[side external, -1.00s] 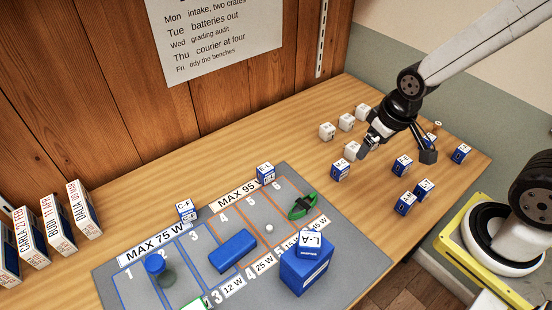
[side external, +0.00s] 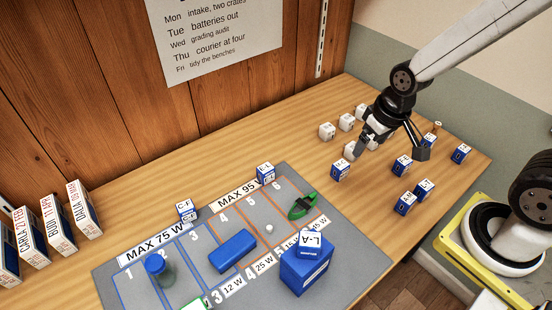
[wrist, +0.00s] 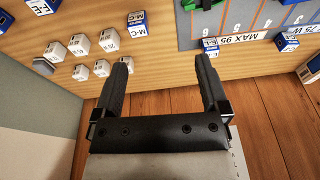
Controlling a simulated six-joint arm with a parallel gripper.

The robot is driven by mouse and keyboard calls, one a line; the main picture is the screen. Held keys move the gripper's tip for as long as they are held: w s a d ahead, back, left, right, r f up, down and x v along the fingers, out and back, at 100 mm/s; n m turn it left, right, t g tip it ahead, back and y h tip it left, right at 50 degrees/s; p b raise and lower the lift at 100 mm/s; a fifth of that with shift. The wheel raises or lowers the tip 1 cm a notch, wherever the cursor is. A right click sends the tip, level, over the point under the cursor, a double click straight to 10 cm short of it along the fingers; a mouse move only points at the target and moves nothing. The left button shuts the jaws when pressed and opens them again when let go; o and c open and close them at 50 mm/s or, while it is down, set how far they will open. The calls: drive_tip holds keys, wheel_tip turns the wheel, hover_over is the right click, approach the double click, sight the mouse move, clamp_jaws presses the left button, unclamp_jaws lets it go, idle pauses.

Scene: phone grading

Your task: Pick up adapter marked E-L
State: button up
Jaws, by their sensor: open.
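The adapter that appears to read E-L (wrist: 210,45) is a white cube with blue on it, beside the MAX 95 label in the wrist view. In the side external view, the cube (side external: 265,173) at the right end of that label appears to be the same one, but its letters are too small to read. My gripper (side external: 391,151) is open and empty above the right part of the table, away from this cube. In the wrist view its two fingers (wrist: 162,63) stand wide apart with nothing between them.
Several white cubes (side external: 327,131) and blue-and-white cubes (side external: 405,203) stand around and below my gripper. The grey mat (side external: 120,293) holds a blue box (side external: 305,272), a blue block (side external: 232,250) and a green item (side external: 303,206). Another cube (side external: 187,210) stands by the MAX 75 W label.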

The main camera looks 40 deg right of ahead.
drive_tip(key=w+a+f+m+g+y, duration=0.2)
drive_tip(key=w+f+m+y, duration=0.15)
drive_tip(key=w+m, duration=0.2)
drive_tip(key=w+a+f+m+g+y, duration=0.1)
drive_tip(key=w+f+m+g+y, duration=0.1)
drive_tip(key=w+f+m, duration=0.4)
drive_tip(key=m+t+y, duration=0.2)
drive_tip(key=m+y, duration=0.3)
drive_tip(key=y, duration=0.2)
approach(266, 171)
drive_tip(key=shift+w+a+f, duration=0.1)
drive_tip(key=shift+a+f, duration=0.2)
drive_tip(key=shift+f, duration=0.2)
drive_tip(key=shift+w+a+f, duration=0.1)
drive_tip(key=shift+a+f, duration=0.15)
drive_tip(key=shift+f, duration=0.25)
drive_tip(key=shift+w+f+m+y, duration=0.4)
drive_tip(key=shift+m+y, duration=0.05)
drive_tip(key=shift+x, duration=1.3)
drive_tip(key=shift+x, duration=2.6)
drive_tip(key=shift+s, duration=0.1)
